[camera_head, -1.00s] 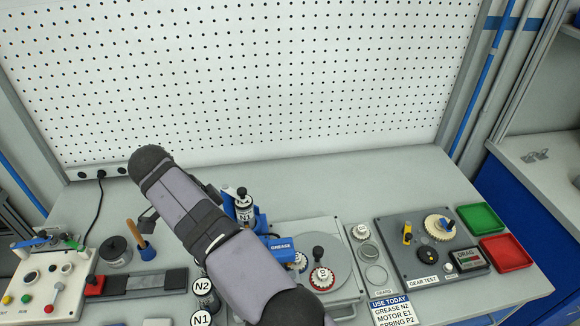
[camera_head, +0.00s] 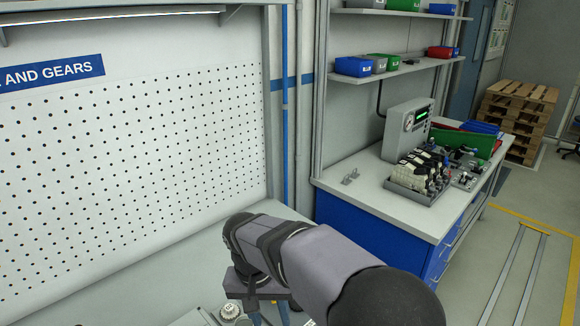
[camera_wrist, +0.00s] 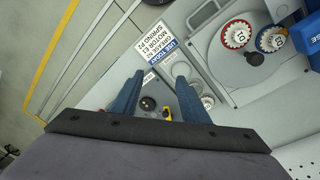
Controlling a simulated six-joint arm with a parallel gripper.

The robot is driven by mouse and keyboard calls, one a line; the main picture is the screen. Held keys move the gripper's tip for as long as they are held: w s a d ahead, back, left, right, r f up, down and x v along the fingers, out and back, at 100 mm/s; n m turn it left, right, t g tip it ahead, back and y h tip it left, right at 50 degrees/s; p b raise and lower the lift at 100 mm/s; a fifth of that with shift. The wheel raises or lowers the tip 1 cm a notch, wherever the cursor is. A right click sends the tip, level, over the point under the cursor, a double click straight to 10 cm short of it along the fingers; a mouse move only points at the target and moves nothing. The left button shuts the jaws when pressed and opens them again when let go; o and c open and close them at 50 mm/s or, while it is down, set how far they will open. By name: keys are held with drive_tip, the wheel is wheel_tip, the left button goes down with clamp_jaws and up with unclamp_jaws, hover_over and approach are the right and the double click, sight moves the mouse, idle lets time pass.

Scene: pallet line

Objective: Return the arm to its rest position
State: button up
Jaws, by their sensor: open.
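My gripper (camera_wrist: 159,70) is open in the wrist view, with its two blue-grey fingers apart and nothing between them. It points down over the bench, above the gear test panel (camera_wrist: 150,113), and appears clear of it. In the head view my arm crosses the lower middle; the gripper (camera_head: 268,314) is low there and partly cut off by the bottom edge.
In the head view, a pegboard (camera_head: 130,180) stands left and a blue-fronted bench (camera_head: 370,232) right.

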drive_tip(key=s+d+f, duration=0.3)
drive_tip(key=s+d, duration=0.4)
drive_tip(key=d, duration=0.3)
drive_tip(key=s+d+f+n+y, duration=0.1)
drive_tip(key=s+d+f, duration=0.2)
drive_tip(key=s+d, duration=0.4)
drive_tip(key=d, duration=0.3)
drive_tip(key=shift+s+f+g, duration=0.3)
drive_tip(key=shift+s, duration=0.05)
drive_tip(key=shift+a, duration=0.1)
